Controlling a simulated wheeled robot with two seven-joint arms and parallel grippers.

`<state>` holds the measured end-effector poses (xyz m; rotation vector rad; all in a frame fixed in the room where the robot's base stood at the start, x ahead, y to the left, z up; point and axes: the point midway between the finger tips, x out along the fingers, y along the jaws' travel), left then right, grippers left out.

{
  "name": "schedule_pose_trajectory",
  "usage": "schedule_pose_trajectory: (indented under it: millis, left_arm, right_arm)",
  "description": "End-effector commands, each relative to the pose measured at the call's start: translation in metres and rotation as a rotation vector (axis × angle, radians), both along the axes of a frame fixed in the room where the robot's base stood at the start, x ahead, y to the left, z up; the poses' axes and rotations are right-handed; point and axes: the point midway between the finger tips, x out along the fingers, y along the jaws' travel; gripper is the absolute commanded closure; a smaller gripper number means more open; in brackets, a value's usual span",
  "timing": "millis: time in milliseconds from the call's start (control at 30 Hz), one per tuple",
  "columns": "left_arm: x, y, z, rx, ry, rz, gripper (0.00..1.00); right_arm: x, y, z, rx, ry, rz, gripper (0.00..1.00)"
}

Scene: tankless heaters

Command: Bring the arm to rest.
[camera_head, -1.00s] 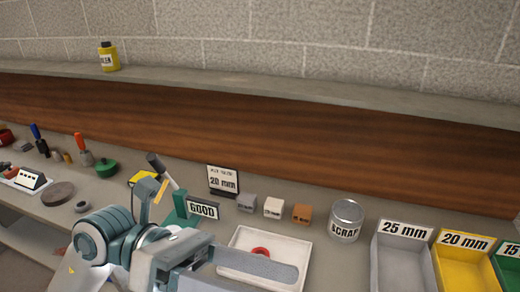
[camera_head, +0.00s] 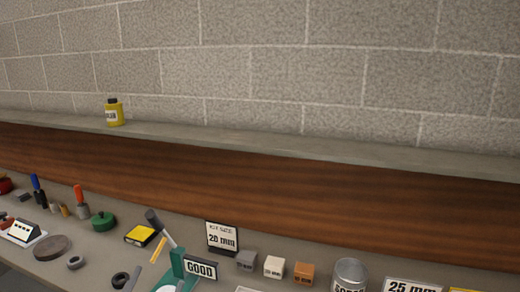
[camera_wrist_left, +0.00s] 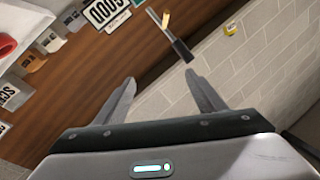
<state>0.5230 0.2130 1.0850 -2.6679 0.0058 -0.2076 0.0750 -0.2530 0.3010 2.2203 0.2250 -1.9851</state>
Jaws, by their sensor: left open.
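My left gripper (camera_wrist_left: 163,90) shows in the left wrist view with its two grey fingers spread apart and nothing between them. A hammer-like tool with a dark end (camera_wrist_left: 179,46) appears beyond the fingertips, apart from them. In the head view the left arm is almost wholly out of the picture; a small grey piece at the bottom edge may be part of it, but I cannot tell. My right gripper is in neither view.
The bench holds a GOOD sign (camera_head: 201,269), a 20 mm sign (camera_head: 222,238), small grey, white and orange blocks, a scrap can (camera_head: 350,273), a yellow box (camera_head: 140,236) and a green round object (camera_head: 103,221). A yellow bottle (camera_head: 114,113) stands on the ledge.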

Motion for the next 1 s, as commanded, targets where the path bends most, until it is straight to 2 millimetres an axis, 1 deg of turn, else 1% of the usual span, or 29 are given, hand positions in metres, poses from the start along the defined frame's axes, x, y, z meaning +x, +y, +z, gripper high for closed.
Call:
schedule_pose_trajectory:
  millis: [33, 67, 100, 167, 200, 267, 300, 367, 400, 467, 500, 600, 800, 967, 1000]
  left_arm:
    - [-0.006, 0.007, -0.033, -0.032, 0.108, 0.027, 0.36]
    - [-0.009, 0.011, -0.051, -0.049, 0.170, 0.042, 0.36]
    - [-0.016, 0.015, -0.075, -0.070, 0.252, 0.059, 0.36]
    - [-0.029, 0.020, -0.110, -0.098, 0.374, 0.085, 0.36]
    - [-0.040, 0.023, -0.133, -0.116, 0.455, 0.099, 0.36]
    - [-0.059, 0.026, -0.166, -0.141, 0.576, 0.121, 0.36]
    - [-0.073, 0.027, -0.187, -0.157, 0.655, 0.134, 0.36]
    - [-0.097, 0.027, -0.216, -0.178, 0.771, 0.149, 0.36]
    - [-0.112, 0.026, -0.232, -0.189, 0.841, 0.157, 0.36]
    - [-0.133, 0.026, -0.252, -0.203, 0.934, 0.166, 0.36]
    - [-0.148, 0.025, -0.264, -0.211, 0.992, 0.172, 0.36]
    - [-0.177, 0.022, -0.285, -0.228, 1.105, 0.180, 0.36]
    - [-0.230, 0.016, -0.313, -0.251, 1.292, 0.188, 0.36]
    - [-0.268, 0.011, -0.328, -0.263, 1.421, 0.189, 0.36]
    - [-0.262, 0.011, -0.338, -0.261, 1.416, 0.189, 0.36]
  right_arm:
    - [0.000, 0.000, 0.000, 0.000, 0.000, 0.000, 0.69]
    - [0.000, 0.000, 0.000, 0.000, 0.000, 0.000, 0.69]
    - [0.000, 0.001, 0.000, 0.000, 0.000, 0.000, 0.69]
    - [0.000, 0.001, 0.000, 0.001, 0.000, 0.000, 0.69]
    - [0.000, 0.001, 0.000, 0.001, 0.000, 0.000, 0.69]
    - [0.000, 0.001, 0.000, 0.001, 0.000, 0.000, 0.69]
    - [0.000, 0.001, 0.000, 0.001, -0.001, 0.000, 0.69]
    - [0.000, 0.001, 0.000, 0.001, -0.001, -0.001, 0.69]
    - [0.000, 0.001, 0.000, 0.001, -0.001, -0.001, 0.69]
    - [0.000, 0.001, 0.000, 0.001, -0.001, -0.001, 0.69]
    - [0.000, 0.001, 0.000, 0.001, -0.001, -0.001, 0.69]
    - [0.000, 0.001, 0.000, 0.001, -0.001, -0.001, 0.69]
    - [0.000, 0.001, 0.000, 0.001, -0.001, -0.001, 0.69]
    - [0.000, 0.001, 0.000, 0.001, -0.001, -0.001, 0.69]
    - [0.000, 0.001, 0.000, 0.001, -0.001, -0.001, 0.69]
